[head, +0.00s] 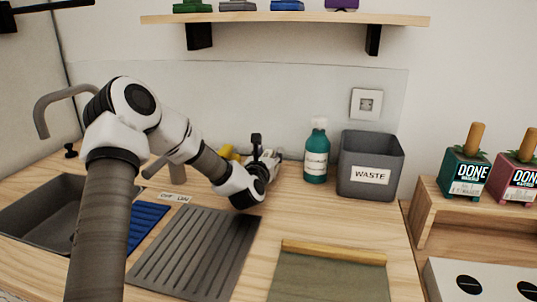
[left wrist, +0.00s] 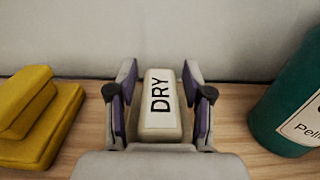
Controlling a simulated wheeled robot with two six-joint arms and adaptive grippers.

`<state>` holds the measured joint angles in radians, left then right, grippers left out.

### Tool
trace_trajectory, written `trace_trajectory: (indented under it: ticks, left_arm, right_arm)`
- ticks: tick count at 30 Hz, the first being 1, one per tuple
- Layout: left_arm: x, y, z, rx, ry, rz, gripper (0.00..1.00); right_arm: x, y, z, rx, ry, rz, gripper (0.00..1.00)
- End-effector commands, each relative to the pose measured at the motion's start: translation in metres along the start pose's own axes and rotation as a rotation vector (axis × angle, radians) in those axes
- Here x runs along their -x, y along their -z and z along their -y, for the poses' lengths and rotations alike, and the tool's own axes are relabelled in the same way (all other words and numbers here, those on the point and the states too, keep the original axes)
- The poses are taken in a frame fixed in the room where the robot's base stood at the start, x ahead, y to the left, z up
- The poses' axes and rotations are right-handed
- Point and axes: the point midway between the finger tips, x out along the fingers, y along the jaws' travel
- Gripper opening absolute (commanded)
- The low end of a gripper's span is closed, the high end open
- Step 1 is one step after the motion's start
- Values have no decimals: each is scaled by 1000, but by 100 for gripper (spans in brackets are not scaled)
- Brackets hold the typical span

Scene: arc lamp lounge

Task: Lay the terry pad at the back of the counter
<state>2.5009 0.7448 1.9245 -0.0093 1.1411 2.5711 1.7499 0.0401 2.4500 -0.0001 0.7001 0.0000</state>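A pale block-shaped pad labelled DRY (left wrist: 160,105), which looks like the terry pad, lies between the fingers of my left gripper (left wrist: 160,92) in the left wrist view. The pad is mostly hidden there by the gripper. Whether its underside touches the counter cannot be told. My right gripper is not in view.
A yellow pad (left wrist: 38,118) lies left of the gripper; a teal bottle (head: 317,155) stands to the right, beside a grey WASTE bin (head: 371,165). A ribbed grey mat (head: 195,250), a blue ribbed mat (head: 142,222) and a sink (head: 40,215) are left. A green board (head: 330,278) lies in front.

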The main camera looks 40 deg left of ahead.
Motion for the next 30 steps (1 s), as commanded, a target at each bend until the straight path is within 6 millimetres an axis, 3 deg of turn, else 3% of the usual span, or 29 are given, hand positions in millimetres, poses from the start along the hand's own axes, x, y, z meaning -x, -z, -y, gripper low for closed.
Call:
trace_trajectory:
  ticks: [5,15,19,23,30]
  left_arm:
    - [3,-4,0,2,0,-1,51]
    - [87,-3,0,6,2,-2,51]
    - [110,-3,0,3,1,-1,51]
    - [120,-3,0,1,0,0,51]
    - [120,-3,0,0,0,0,51]
  right_arm:
    - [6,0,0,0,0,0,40]
    - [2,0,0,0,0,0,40]
    - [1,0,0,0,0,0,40]
    - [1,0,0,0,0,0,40]
    - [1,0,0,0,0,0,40]
